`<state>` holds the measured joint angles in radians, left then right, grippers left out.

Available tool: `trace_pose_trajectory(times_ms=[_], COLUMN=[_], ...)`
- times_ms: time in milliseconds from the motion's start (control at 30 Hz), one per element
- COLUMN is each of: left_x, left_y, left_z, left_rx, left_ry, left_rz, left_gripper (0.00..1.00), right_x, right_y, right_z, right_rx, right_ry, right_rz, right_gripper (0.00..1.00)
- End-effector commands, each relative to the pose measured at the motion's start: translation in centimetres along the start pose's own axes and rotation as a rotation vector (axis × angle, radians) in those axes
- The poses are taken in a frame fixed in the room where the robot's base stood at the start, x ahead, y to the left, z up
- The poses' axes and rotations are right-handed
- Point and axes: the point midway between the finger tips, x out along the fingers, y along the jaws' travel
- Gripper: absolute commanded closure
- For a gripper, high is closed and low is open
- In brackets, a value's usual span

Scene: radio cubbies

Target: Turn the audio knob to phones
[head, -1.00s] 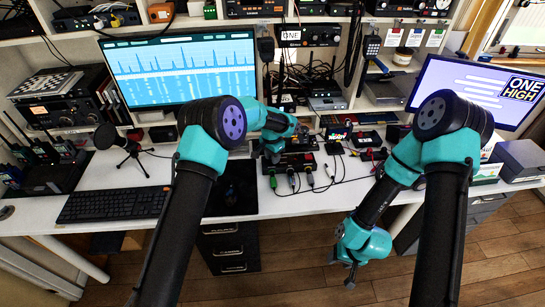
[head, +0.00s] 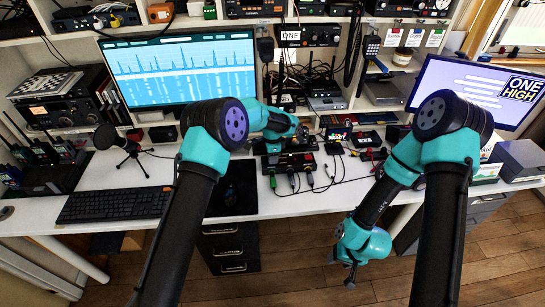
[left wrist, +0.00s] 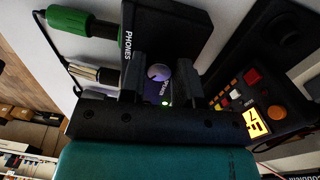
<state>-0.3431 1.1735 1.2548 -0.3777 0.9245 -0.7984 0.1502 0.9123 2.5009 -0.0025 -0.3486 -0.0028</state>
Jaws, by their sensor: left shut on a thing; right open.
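The audio box (left wrist: 180,25) is black with a grey round knob (left wrist: 158,73). In the left wrist view the word PHONES reads along its left edge, and a second, partly hidden label sits below the knob near a small green light. My left gripper (left wrist: 160,82) has a finger on each side of the knob and is shut on it. In the head view my left gripper (head: 274,143) is over the back of the desk at the black box (head: 290,163); the knob is hidden there. My right gripper (head: 351,275) hangs open and empty in front of the desk.
A green plug (left wrist: 68,21) and a metal plug (left wrist: 85,72) run cables into the box's side. A radio with a lit yellow display (left wrist: 253,122) stands beside it. A keyboard (head: 115,204), microphone (head: 125,150) and dark mouse mat (head: 232,188) lie to the left.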

Motion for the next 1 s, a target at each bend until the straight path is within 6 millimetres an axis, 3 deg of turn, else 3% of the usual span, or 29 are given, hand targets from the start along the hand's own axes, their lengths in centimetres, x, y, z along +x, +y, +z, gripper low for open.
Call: trace_pose_trajectory(times_ms=[267, 300, 567, 1000], left_x=[0.1, 0.1, 0.0, -1.1], left_y=[0.0, 0.0, 0.0, 0.0], left_z=[0.0, 0.0, 0.0, -0.1], left_rx=[0.002, 0.002, 0.001, 0.0], left_ry=[-0.001, -0.001, 0.0, 0.001], left_rz=[0.001, 0.001, 0.001, -0.002], left_gripper=[0.94, 0.69, 0.45, 0.45], right_x=[0.0, 0.0, 0.0, 0.0], right_y=[0.0, 0.0, 0.0, 0.0], right_z=[0.0, 0.0, 0.0, 0.0], right_rx=[0.0, 0.0, 0.0, 0.0], right_ry=[0.0, 0.0, 0.0, 0.0], right_rz=[0.0, 0.0, 0.0, 0.0], right_gripper=[0.47, 0.47, 0.47, 0.47])
